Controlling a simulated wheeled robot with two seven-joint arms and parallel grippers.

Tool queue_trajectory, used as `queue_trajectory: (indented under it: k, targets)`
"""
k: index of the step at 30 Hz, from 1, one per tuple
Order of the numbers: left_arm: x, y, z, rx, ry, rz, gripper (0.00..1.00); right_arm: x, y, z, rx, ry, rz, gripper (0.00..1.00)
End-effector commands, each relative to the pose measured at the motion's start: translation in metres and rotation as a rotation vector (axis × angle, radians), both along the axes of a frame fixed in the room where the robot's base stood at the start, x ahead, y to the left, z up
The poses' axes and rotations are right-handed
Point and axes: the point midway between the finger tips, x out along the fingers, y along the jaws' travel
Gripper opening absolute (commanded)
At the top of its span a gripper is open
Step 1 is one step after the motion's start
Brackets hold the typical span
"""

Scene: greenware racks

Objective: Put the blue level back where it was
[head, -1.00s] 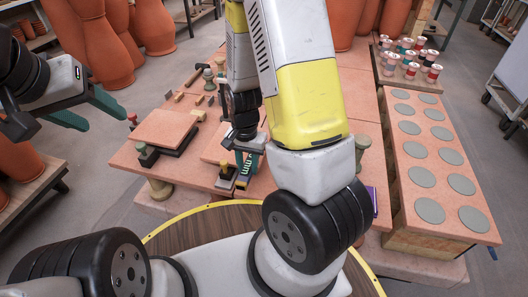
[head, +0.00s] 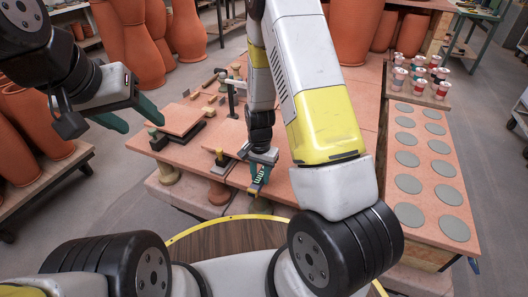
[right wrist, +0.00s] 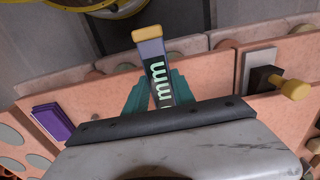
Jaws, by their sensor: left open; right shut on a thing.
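My right gripper (head: 258,172) is shut on a slim dark blue-grey bar, which looks like the blue level (head: 253,188), above the front edge of the pink table (head: 205,190). In the right wrist view the level (right wrist: 157,65) sticks out between the teal fingers (right wrist: 160,95). It has pale "mm" lettering and a tan end; its other end is hidden by the gripper. I cannot tell whether it touches the table. My left gripper (head: 128,114) is open and empty, high at the left and away from the table.
A block with a yellow knob (head: 219,156) stands left of my right gripper; the knob (right wrist: 295,89) also shows at right in the right wrist view. A purple item (right wrist: 52,122) lies at left there. A board of grey discs (head: 438,190) and several cans (head: 420,72) are at right.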

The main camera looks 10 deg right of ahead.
Motion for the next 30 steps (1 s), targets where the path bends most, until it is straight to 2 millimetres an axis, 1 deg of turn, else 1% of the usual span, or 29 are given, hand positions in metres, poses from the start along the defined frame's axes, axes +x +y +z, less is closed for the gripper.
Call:
queue_trajectory:
  k: [1,3,6,10,13,16,21,23,30]
  targets:
    - [0.0,0.0,0.0,0.0,0.0,0.0,0.56,0.013,-0.01,-0.002,0.0,-0.002,-0.006,0.0]
    - [0.0,0.0,0.0,0.0,0.0,0.0,0.56,0.028,-0.02,-0.004,0.0,-0.002,-0.005,0.0]
    - [0.0,0.0,0.0,0.0,0.0,0.0,0.56,0.047,-0.033,-0.006,0.0,-0.001,-0.003,0.0]
    - [0.0,0.0,0.0,0.0,0.0,0.0,0.56,0.065,-0.045,-0.008,-0.001,-0.001,-0.002,0.0]
    - [0.0,0.0,0.0,0.0,0.0,0.0,0.56,0.07,-0.049,-0.008,0.0,0.0,0.0,0.0]
    - [0.0,0.0,0.0,0.0,0.0,0.0,0.56,0.071,-0.05,-0.013,0.0,0.001,0.001,0.0]
    - [0.0,0.0,0.0,0.0,0.0,0.0,0.56,0.07,-0.05,-0.036,0.0,0.004,0.0,0.0]
    - [0.0,0.0,0.0,0.0,0.0,0.0,0.56,0.07,-0.049,-0.042,0.0,0.004,0.0,0.0]
    - [0.0,0.0,0.0,0.0,0.0,0.0,0.56,0.071,-0.049,-0.043,0.0,0.0,0.001,0.0]
